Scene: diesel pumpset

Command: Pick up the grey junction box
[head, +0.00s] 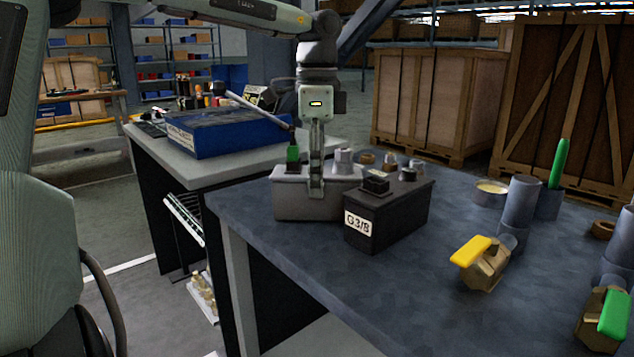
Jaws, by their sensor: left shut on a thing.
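The grey junction box (291,200) sits at the near left corner area of the dark workbench in the head view. My left gripper (316,187) points straight down onto it, with its fingers at the box's upper edge and front wall. It is shut on the box. I cannot tell whether the box touches the bench or is slightly raised. A black box (388,215) labelled G3/8 stands just right of it and hides part of its right side. My right gripper is out of view.
The dark workbench (300,275) holds a yellow-handled brass valve (484,262), a green-handled one (604,318), grey pipe pieces (522,205) and a shallow tin (490,192). A blue case (222,133) lies on the table behind. The bench's front middle is clear.

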